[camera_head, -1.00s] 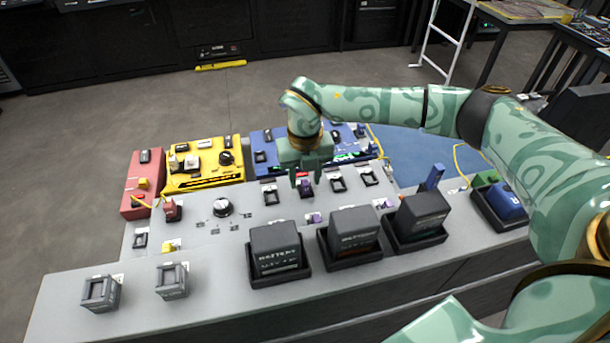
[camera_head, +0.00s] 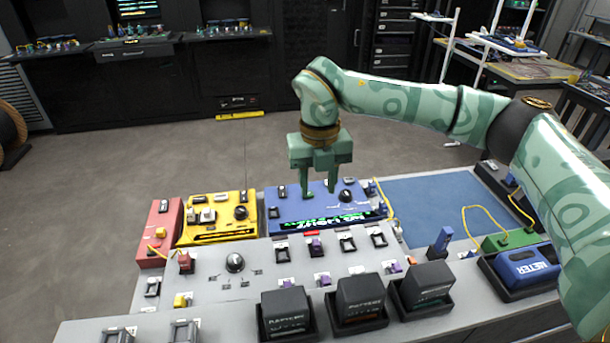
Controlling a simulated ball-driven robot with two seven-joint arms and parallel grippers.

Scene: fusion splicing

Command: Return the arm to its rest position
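My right arm comes in from the right, and its green gripper (camera_head: 320,190) hangs pointing down over the blue box (camera_head: 285,213) at the back of the console. Its two fingers are apart, with nothing between them. I cannot tell whether the fingertips touch the blue box behind them, but the gripper appears to hang above the console. My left gripper is not in view.
On the grey console (camera_head: 215,295) stand a red box (camera_head: 158,236), a yellow box (camera_head: 222,232), several black battery blocks (camera_head: 358,298) and a blue meter (camera_head: 528,268). A blue mat (camera_head: 440,205) lies clear at the right. Dark cabinets stand behind the open floor (camera_head: 150,160).

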